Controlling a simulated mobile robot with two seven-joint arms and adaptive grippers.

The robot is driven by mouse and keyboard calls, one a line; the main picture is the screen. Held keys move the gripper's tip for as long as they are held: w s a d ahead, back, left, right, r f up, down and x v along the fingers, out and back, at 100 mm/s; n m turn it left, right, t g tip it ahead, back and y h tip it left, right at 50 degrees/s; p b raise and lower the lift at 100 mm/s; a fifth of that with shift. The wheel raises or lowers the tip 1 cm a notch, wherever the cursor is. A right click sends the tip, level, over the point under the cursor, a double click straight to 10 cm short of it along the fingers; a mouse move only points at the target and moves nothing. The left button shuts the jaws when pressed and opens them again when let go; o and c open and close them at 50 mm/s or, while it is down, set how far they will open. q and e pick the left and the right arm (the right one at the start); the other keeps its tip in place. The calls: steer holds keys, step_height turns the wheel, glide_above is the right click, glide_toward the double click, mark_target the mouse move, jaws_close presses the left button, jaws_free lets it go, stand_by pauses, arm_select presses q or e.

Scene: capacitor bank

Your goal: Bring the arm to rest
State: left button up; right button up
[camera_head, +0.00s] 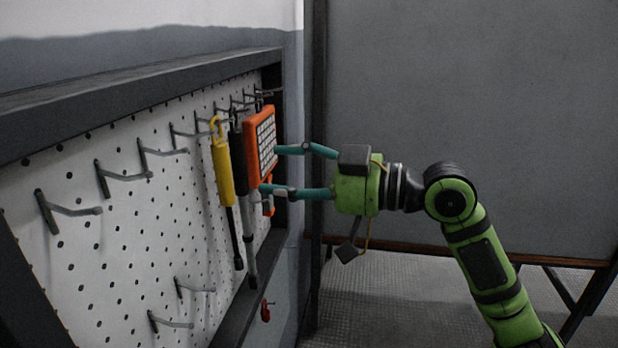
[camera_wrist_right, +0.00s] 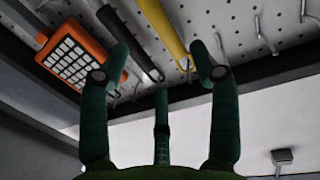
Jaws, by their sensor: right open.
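My right gripper (camera_head: 270,168) is open, with its teal fingers pointing left at the pegboard tools. In the wrist view the fingers (camera_wrist_right: 163,75) are spread with nothing between them. An orange device with a white key grid (camera_head: 262,142) hangs on the pegboard (camera_head: 120,225) close to the fingertips; whether they touch cannot be told. In the wrist view this orange device (camera_wrist_right: 75,55) is at the upper left, outside the fingers. My right arm (camera_head: 480,250) reaches up from the lower right. My left gripper is not in view.
A yellow-handled tool (camera_head: 221,170) and dark-handled tools (camera_head: 238,190) hang beside the orange device. Several bare hooks (camera_head: 120,175) stick out from the board. The dark frame (camera_head: 150,80) edges it. A grey panel (camera_head: 470,120) stands behind my arm.

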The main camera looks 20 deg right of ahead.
steer(key=w+d+f+m+t+h+b, duration=0.1)
steer(key=w+d+f+m+h, duration=0.25)
steer(key=w+d+f, duration=0.6)
steer(key=w+d+f+m+t+h, duration=0.1)
steer(key=w+d+f+m+h, duration=0.25)
steer(key=f, duration=1.05)
steer(key=s+d+f+m+g+h+b, duration=0.1)
steer(key=s+d+f+m+h, duration=0.15)
steer(key=f, duration=1.05)
steer(key=s+d+f+m+g+h, duration=0.2)
steer(key=s+f, duration=0.1)
steer(key=f, duration=1.1)
steer(key=s+a+f+g+h+b, duration=0.1)
steer(key=s+a+f+g, duration=0.1)
steer(key=s+f, duration=1)
steer(key=s+a+f+g+h, duration=0.1)
steer(key=s+f+g, duration=0.2)
steer(key=s+f, duration=0.85)
steer(key=s+a+f+n+g, duration=0.1)
steer(key=s+f, duration=0.3)
steer(key=s, duration=0.4)
steer(key=s+a+f+n+g, duration=0.1)
steer(key=s+a+f, duration=0.3)
steer(key=s, duration=0.5)
steer(key=s+a+f+n+g+b, duration=0.1)
steer(key=s+a+f+n+g, duration=0.1)
steer(key=s+f, duration=0.3)
steer(key=s+a, duration=0.1)
steer(key=s, duration=0.3)
steer(key=shift+a+f, duration=0.15)
